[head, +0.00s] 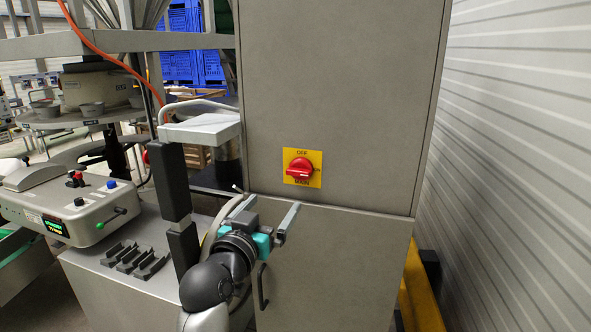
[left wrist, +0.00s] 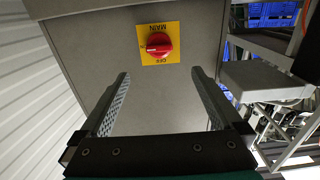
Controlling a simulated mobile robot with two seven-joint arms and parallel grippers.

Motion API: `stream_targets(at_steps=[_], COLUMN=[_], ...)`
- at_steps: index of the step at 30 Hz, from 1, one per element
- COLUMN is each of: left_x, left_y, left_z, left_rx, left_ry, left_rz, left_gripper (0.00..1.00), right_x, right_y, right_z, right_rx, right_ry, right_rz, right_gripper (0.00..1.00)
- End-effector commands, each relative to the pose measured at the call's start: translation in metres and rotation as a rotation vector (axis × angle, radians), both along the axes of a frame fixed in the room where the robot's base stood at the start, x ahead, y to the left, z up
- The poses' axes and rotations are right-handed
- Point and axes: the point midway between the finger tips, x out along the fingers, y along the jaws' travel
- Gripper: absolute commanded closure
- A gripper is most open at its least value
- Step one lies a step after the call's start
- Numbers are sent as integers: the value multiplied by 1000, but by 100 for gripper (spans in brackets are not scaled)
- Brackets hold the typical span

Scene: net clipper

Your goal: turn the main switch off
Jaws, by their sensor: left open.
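The main switch (head: 299,169) is a red rotary knob on a yellow plate, on the grey cabinet front. The plate reads OFF above the knob and MAIN below it. The knob's grip lies roughly horizontal, away from the OFF word. My left gripper (head: 268,197) is open and empty, below and slightly left of the switch, apart from it. In the left wrist view the switch (left wrist: 157,46) appears upside down, beyond and between the open fingertips of the left gripper (left wrist: 160,74). My right gripper is not in view.
The grey cabinet (head: 340,90) has a lower door with a black handle (head: 262,286). A control box (head: 75,205) with buttons and a grey shelf (head: 200,129) are to the left. A corrugated wall (head: 520,150) is to the right. The space before the switch looks clear.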

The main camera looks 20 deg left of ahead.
Motion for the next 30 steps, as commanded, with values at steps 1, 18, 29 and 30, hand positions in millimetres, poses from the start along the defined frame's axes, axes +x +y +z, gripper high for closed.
stream_targets(at_steps=[1,18,29,30], left_x=[2,71,114,119], left_y=[0,-2,-4,-4], left_z=[3,3,2,2], left_rx=[-1,-1,-1,-1], left_ry=[-4,-4,-4,-3], left_rz=[0,0,-1,-1], left_gripper=[0,0,0,0], right_x=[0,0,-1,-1], right_y=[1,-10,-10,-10], right_z=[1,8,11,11], right_rx=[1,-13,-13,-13], right_ry=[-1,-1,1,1], right_rz=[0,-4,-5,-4], right_gripper=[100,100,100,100])
